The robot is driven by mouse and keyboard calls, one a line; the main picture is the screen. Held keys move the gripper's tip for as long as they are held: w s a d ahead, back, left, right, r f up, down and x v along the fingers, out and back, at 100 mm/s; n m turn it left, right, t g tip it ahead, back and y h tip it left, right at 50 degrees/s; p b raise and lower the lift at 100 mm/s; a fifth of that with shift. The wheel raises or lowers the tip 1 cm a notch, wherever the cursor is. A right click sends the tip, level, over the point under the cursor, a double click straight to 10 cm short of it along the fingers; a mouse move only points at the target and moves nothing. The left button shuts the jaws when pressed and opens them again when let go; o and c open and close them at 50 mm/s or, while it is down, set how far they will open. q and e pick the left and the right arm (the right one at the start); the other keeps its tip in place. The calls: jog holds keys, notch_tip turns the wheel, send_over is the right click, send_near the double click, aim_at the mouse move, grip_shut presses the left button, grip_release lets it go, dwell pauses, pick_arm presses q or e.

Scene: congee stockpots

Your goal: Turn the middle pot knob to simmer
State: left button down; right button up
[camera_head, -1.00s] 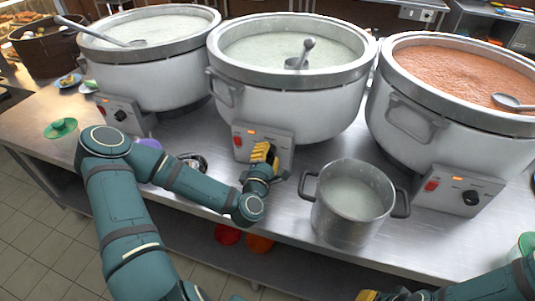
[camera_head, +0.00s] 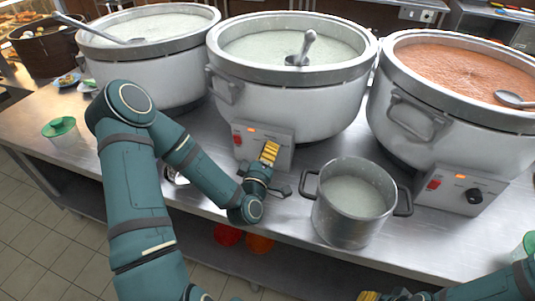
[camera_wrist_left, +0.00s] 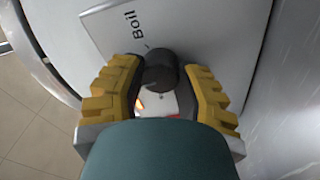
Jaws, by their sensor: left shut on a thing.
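The middle pot (camera_head: 290,95) is a large white stockpot of pale congee with a grey control panel (camera_head: 245,140) on its front. My left gripper (camera_head: 269,153) is at this panel, and its yellow fingers cover the knob in the head view. In the left wrist view the dark knob (camera_wrist_left: 160,72) sits between the two yellow fingers, and the gripper (camera_wrist_left: 165,90) is shut on it. The word "Boil" shows sideways on the panel above the knob; no other setting label is readable. My right gripper (camera_head: 370,296) shows only partly at the bottom edge.
A small steel pot (camera_head: 352,205) of pale liquid stands just right of my left gripper. The left pot (camera_head: 150,75) and the right pot (camera_head: 420,110), with orange-red contents, flank the middle pot.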

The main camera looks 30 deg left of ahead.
pick_arm(q)
jog(key=shift+m, duration=0.9)
jog(key=c, duration=0.5)
grip_release()
jog(key=shift+w, duration=0.1)
jog(key=shift+c, duration=0.2)
notch_tip(320, 180, up, 9)
jog(key=shift+d+f, duration=0.1)
jog(key=shift+r, duration=0.65)
